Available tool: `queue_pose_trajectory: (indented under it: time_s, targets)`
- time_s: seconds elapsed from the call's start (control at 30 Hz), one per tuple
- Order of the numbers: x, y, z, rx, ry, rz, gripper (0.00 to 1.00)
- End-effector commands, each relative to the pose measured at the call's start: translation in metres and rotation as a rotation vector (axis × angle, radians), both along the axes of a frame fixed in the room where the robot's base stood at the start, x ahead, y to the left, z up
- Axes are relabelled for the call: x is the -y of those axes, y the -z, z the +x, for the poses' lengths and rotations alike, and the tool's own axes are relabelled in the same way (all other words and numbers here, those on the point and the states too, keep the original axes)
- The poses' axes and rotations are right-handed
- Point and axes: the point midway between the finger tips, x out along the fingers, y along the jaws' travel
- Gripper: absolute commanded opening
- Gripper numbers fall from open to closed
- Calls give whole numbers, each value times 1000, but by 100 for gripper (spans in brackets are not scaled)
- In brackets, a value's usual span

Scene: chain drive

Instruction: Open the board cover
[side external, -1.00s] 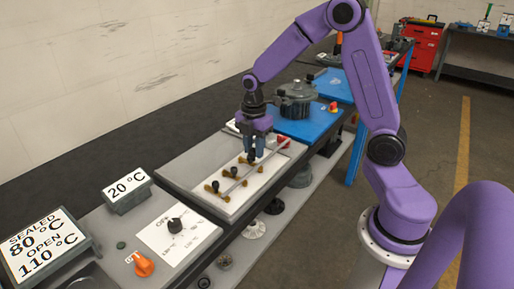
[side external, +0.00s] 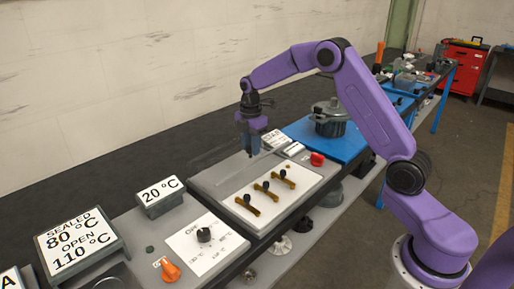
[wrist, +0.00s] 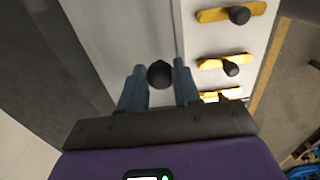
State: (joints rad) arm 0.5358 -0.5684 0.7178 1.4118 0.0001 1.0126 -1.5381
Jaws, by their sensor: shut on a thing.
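The white board (side external: 235,183) carries three brass levers with black knobs (side external: 262,187). A faint, clear cover (side external: 212,156) shows raised at the board's far left side; its outline is hard to make out. My gripper (side external: 253,152) is above the board's far edge, fingers pointing down. In the wrist view my gripper (wrist: 160,76) is shut on a round black knob (wrist: 160,74), which sits between the blue fingertips and looks like the cover's handle. The levers (wrist: 232,68) stand uncovered to the right of the fingers there.
A red knob (side external: 317,158) and small sign (side external: 274,139) are at the board's far end, near a grey pot (side external: 329,118) on a blue surface. A dial panel (side external: 205,243), orange knob (side external: 170,270) and temperature signs (side external: 160,196) stand nearer.

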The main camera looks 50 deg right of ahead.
Motion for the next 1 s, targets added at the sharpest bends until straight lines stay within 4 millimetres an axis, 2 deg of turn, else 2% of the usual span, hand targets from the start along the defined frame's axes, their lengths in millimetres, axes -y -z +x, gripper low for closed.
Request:
queue_pose_trajectory:
  time_s: [0.37,0.4,0.47,0.8,1.0]
  targets:
    - [1,-1,2,3,0,0,0]
    - [1,-1,2,3,0,0,38]
    - [1,-1,2,3,0,0,58]
    - [0,-2,2,2,0,0,58]
    - [0,-25,3,7,-1,0,58]
